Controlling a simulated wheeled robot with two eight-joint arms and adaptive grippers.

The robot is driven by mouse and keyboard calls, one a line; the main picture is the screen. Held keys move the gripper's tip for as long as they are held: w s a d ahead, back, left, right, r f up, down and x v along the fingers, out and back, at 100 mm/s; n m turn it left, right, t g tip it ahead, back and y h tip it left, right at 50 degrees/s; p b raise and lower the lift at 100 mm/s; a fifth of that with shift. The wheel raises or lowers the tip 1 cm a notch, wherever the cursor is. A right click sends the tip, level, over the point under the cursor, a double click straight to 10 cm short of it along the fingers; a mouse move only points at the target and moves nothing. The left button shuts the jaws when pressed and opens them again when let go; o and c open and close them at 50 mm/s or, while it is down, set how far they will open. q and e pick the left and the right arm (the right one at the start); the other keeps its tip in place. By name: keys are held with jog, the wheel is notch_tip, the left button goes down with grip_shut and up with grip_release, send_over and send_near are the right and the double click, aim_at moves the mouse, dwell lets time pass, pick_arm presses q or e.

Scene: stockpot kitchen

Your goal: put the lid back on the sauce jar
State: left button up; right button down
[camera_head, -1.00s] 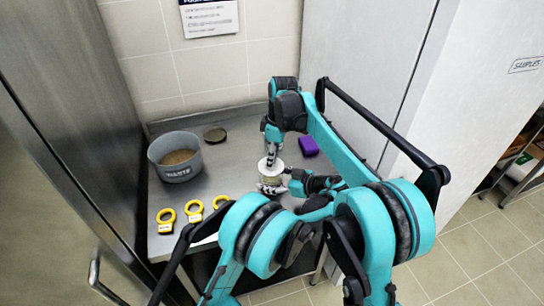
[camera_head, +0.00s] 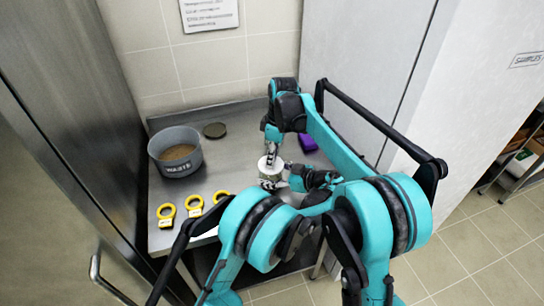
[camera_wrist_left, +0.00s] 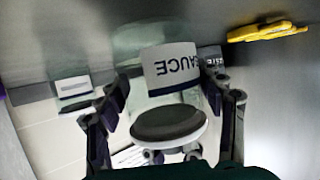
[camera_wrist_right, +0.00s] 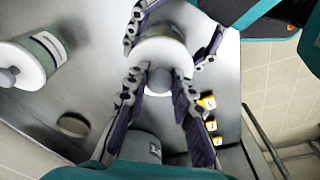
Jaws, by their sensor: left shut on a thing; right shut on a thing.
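The sauce jar (camera_head: 270,181) is a clear jar, upright, and its white "SAUCE" label shows upside down in the left wrist view (camera_wrist_left: 170,66). My left gripper (camera_head: 283,184) is shut on it from the side. The white round lid (camera_head: 264,163) is at the jar's top. My right gripper (camera_head: 270,153) comes from above and is shut on the lid's knob; the right wrist view shows the lid (camera_wrist_right: 165,48) between its fingers and the jar. The lid's dark underside (camera_wrist_left: 168,124) shows in the left wrist view. I cannot tell whether lid and rim touch.
A grey waste pot (camera_head: 183,171) and a dark disc (camera_head: 214,131) are on the steel counter's left part. Several yellow rings (camera_head: 194,205) lie near its front edge. A purple block (camera_head: 308,142) is at the right. Another white-lidded jar (camera_wrist_right: 22,66) stands nearby.

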jog(key=shift+f, duration=0.65)
jog(key=c, duration=1.2)
grip_release()
jog(key=shift+r, duration=0.1)
notch_tip(320, 180, up, 12)
jog(key=d, duration=0.1)
jog(key=shift+s+d, duration=0.15)
jog(key=shift+d, duration=0.05)
pick_arm(q)
jog(key=o, duration=1.8)
jog(key=shift+c, duration=0.2)
